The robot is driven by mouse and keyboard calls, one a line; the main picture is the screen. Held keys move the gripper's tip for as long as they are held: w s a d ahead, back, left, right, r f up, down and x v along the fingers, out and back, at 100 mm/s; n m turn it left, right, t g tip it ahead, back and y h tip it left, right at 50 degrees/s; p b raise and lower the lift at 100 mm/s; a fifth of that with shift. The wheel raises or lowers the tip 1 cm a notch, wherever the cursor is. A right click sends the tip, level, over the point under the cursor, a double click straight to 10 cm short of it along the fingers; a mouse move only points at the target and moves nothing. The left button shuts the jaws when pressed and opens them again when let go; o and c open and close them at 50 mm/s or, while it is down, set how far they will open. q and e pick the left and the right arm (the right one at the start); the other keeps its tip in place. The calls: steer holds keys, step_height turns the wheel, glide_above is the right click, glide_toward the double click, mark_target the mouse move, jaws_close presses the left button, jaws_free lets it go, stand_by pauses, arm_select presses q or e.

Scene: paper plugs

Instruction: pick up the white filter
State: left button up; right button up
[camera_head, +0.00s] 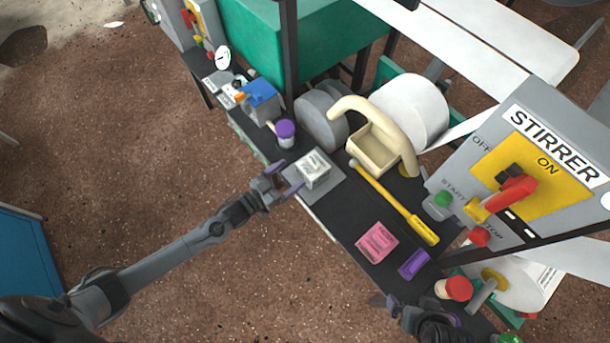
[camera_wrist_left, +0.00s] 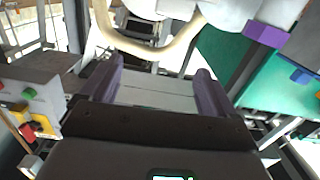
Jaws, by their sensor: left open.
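A small white block with dark marks on it, the only match I see for the white filter (camera_head: 314,167), sits on a grey plate (camera_head: 329,186) on the dark bench. My left gripper (camera_head: 285,179) is open just left of the block, with its purple fingers pointing toward it. In the left wrist view, the open purple fingers of my left gripper (camera_wrist_left: 160,66) stand on either side of a pale block-like surface (camera_wrist_left: 155,95); contact is unclear. My right gripper (camera_head: 385,304) is at the lower edge of the bench, mostly dark, and its jaws are unclear.
A purple-capped jar (camera_head: 285,133) and a blue-topped box (camera_head: 260,97) stand behind. A cream handled scoop (camera_head: 374,146), yellow tool (camera_head: 394,202), pink block (camera_head: 377,243) and purple block (camera_head: 414,264) lie to the right. The stirrer panel (camera_head: 537,165) rises at right.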

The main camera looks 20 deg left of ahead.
arm_select(q)
steer(key=b, duration=0.4)
glide_toward(311, 163)
steer(key=x, duration=0.2)
steer(key=shift+m, duration=0.3)
steer(key=b+x, duration=0.3)
steer(key=x, duration=0.2)
steer(key=shift+a, duration=0.15)
steer(key=shift+w+d, duration=0.3)
steer(key=shift+w, duration=0.15)
steer(key=shift+w+b, duration=0.15)
steer(key=shift+b, duration=0.25)
steer(key=b+x, duration=0.3)
steer(key=x, duration=0.1)
steer(key=shift+w+d+f, duration=0.15)
steer(key=shift+f, duration=0.05)
steer(key=shift+w+d, duration=0.1)
steer(key=shift+w, duration=0.1)
steer(key=shift+r, duration=0.1)
arm_select(e)
step_height(311, 163, down, 13)
steer(key=shift+d, duration=0.45)
arm_select(q)
steer(key=shift+s, duration=0.1)
arm_select(e)
steer(key=shift+f, duration=0.1)
